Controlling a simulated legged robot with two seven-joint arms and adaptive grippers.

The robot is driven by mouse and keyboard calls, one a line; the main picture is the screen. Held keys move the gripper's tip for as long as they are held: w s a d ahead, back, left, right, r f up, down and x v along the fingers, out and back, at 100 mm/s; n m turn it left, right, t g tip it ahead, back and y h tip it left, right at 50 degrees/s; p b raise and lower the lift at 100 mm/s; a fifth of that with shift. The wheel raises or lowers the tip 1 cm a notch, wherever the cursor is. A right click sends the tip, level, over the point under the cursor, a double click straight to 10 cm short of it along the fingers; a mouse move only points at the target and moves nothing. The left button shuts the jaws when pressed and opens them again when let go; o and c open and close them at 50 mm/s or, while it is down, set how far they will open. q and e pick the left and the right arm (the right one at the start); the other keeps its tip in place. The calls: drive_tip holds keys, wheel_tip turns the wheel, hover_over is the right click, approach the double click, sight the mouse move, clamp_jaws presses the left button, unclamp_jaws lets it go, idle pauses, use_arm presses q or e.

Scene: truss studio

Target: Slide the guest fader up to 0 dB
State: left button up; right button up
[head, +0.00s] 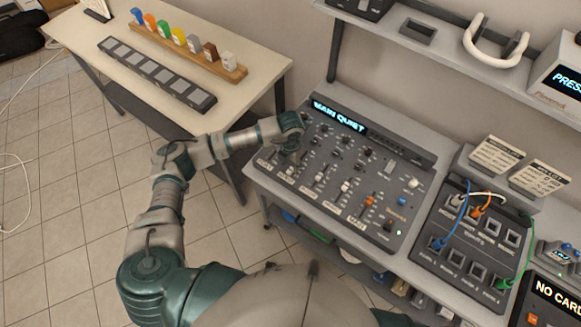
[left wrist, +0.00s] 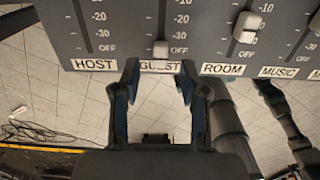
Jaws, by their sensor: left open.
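The guest fader (left wrist: 160,50) is a small pale cap low in its slot, near the OFF mark and just above the GUEST label (left wrist: 160,67). My left gripper (left wrist: 158,75) is open, with one finger on each side of that label, below the cap in the picture. Nothing is between its fingers, and I cannot tell if they touch the panel. In the head view my left gripper (head: 289,152) is over the left end of the mixer (head: 330,180), whose display reads "MAIN QUIET". My right gripper is not in view.
The room fader (left wrist: 247,26) stands higher, right of the guest fader. A patch panel (head: 470,245) with coloured cables is right of the mixer. A shelf (head: 450,60) runs behind it. A side table (head: 90,35) holds coloured blocks on a wooden strip.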

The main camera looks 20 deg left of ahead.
sight(290, 169)
use_arm(q)
drive_tip(key=shift+f, duration=2)
clamp_jaws()
